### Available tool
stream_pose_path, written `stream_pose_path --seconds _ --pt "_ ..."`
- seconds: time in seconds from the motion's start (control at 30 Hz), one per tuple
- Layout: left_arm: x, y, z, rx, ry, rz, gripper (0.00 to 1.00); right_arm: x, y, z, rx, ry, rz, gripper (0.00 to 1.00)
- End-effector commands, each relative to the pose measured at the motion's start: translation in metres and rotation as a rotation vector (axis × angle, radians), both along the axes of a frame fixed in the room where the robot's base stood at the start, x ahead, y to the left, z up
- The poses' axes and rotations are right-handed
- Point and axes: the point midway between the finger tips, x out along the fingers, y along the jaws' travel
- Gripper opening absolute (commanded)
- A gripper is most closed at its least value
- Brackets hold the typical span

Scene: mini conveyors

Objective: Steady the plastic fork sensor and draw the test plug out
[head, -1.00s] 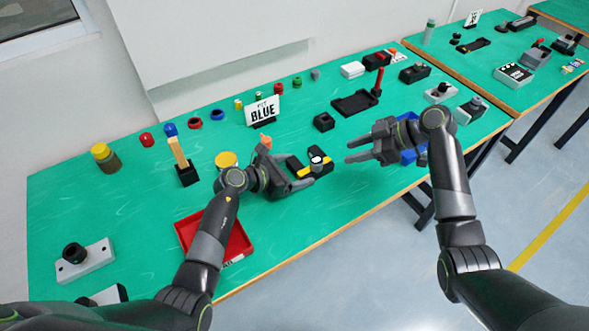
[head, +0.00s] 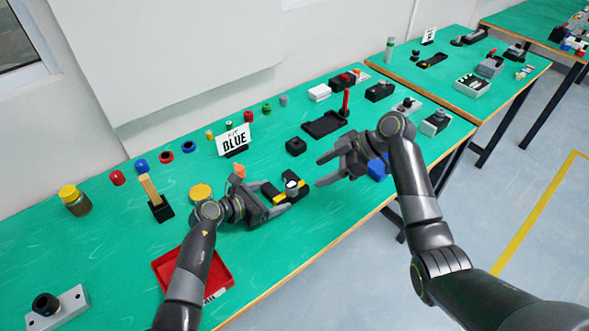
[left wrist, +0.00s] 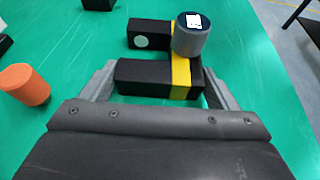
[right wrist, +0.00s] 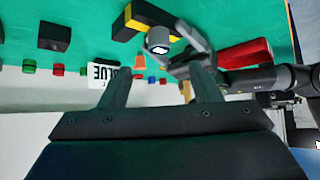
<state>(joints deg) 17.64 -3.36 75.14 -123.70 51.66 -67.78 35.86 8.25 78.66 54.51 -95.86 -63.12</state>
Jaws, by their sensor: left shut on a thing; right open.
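The fork sensor is a black U-shaped block with a yellow band (head: 278,197). It lies on the green table near the front edge, and its black arm shows in the left wrist view (left wrist: 147,76). The test plug (head: 291,183) is a grey cylinder with a white-marked top, standing at the sensor's yellow part; it also shows in the left wrist view (left wrist: 190,40) and the right wrist view (right wrist: 158,42). My left gripper (head: 277,202) is shut on the sensor's near arm. My right gripper (head: 321,171) is open and empty, right of the plug and apart from it.
A red tray (head: 221,288) lies at the front left. An orange cylinder (left wrist: 25,84) stands near my left gripper. A blue object (head: 377,168) is partly hidden behind my right gripper. A "BLUE" sign (head: 234,141) and a black tray (head: 323,124) stand further back.

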Motion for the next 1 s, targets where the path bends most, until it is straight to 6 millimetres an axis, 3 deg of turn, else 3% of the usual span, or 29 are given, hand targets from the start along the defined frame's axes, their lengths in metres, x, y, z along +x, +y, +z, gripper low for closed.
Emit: stream_pose_path --seconds 0.2,0.53,0.67,1.0 --pt "-0.003 0.001 -0.006 0.005 0.01 -0.003 0.52 0.005 0.022 0.024 -0.214 0.021 0.031 0.57" --pt "-0.003 0.001 -0.006 0.007 0.011 -0.003 0.52 0.005 0.032 0.046 -0.402 0.051 0.01 0.57" --pt "-0.003 0.001 -0.007 0.008 0.011 -0.003 0.52 0.006 0.035 0.037 -0.409 0.055 0.007 0.57" --pt "-0.003 0.001 -0.007 0.008 0.013 -0.003 0.52 0.008 0.059 -0.021 -0.408 0.057 0.007 0.57"
